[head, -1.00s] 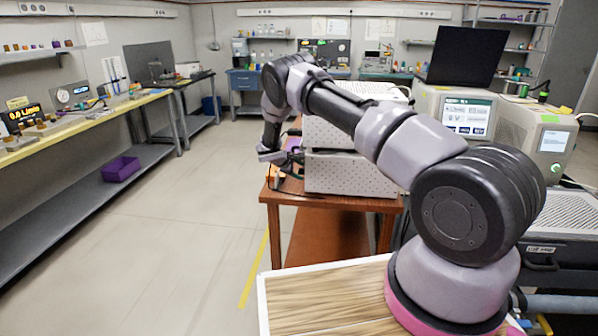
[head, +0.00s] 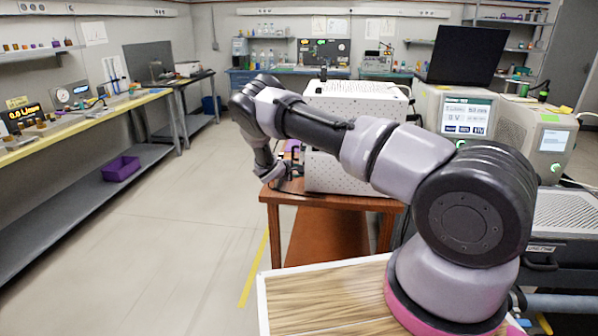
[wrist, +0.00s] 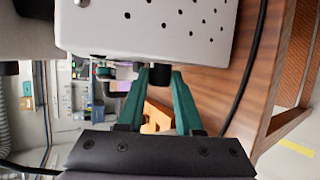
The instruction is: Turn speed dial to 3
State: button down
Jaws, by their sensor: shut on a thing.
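My gripper (wrist: 160,76) has two teal fingers, shut on a small black knob, which I take for the speed dial (wrist: 160,75), on the face of a white perforated box (wrist: 190,45). Any dial numbers or pointer are not readable. In the head view my gripper (head: 275,172) is low at the left side of the stacked white boxes (head: 345,174), above the brown table (head: 330,202). The dial is hidden there.
A black cable (wrist: 246,70) runs beside the box in the wrist view. An orange piece (wrist: 156,117) shows between the fingers. Instruments with screens (head: 466,115) stand at the right. The floor (head: 190,220) left of the table is clear.

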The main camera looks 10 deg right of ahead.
jog(key=t+h, duration=0.1)
jog(key=f+m+t+h, duration=0.1)
jog(key=t, duration=0.1)
jog(key=shift+s+a+f+t, duration=0.1)
jog(key=shift+s+t, duration=0.05)
jog(key=shift+t, duration=0.15)
jog(key=shift+f+m+t+h, duration=0.15)
jog(key=shift+m+t+h, duration=0.3)
jog(key=shift+t+h, duration=0.2)
jog(key=shift+f+m+t+h, duration=0.15)
jog(key=shift+m+t+h, duration=0.35)
jog(key=shift+t, duration=0.25)
jog(key=shift+h, duration=0.35)
jog(key=c, duration=0.6)
grip_release()
jog(key=v, duration=1)
jog(key=shift+s+a, duration=0.15)
jog(key=shift+s, duration=0.1)
